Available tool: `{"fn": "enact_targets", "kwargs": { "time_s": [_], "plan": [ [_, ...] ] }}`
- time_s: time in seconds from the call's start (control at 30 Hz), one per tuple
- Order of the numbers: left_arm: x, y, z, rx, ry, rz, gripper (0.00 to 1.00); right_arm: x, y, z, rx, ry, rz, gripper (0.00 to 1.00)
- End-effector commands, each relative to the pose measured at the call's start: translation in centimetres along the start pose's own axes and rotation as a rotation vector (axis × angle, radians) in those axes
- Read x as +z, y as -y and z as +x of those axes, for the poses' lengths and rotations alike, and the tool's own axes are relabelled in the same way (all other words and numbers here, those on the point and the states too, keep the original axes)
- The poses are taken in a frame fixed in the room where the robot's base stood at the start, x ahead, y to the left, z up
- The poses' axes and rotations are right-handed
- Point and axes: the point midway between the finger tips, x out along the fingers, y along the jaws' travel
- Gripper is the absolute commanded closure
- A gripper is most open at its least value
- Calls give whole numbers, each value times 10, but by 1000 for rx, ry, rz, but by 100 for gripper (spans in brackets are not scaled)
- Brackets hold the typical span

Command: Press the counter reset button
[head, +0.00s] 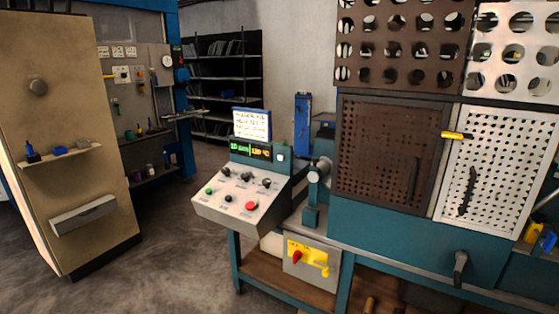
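A grey sloped control panel (240,196) stands on the teal machine bench at the middle of the head view. A counter display (250,150) with green and yellow digits sits on top of its back edge. A small pale round part (281,156) is at the display's right end. The panel face carries several dark knobs, a green button (209,191), a black button (228,198) and a large red button (252,206). The labels are too small to read, so I cannot tell which one is the counter reset button. Neither of my grippers shows.
A teal machine (399,233) with perforated guard doors (390,150) fills the right. A tan cabinet (75,120) stands at left. Grey floor (180,250) between cabinet and bench is clear.

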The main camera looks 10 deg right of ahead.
Motion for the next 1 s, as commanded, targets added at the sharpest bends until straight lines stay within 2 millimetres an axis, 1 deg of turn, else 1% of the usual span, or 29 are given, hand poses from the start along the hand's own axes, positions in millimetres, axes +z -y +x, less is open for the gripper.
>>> {"fn": "enact_targets", "kwargs": {
  "time_s": [0.03, 0.27, 1.0],
  "plan": [
    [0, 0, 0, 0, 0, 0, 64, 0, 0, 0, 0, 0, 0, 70],
    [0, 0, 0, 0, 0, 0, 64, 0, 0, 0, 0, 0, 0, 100],
    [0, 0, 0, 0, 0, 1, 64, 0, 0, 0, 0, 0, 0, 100]
  ]
}}
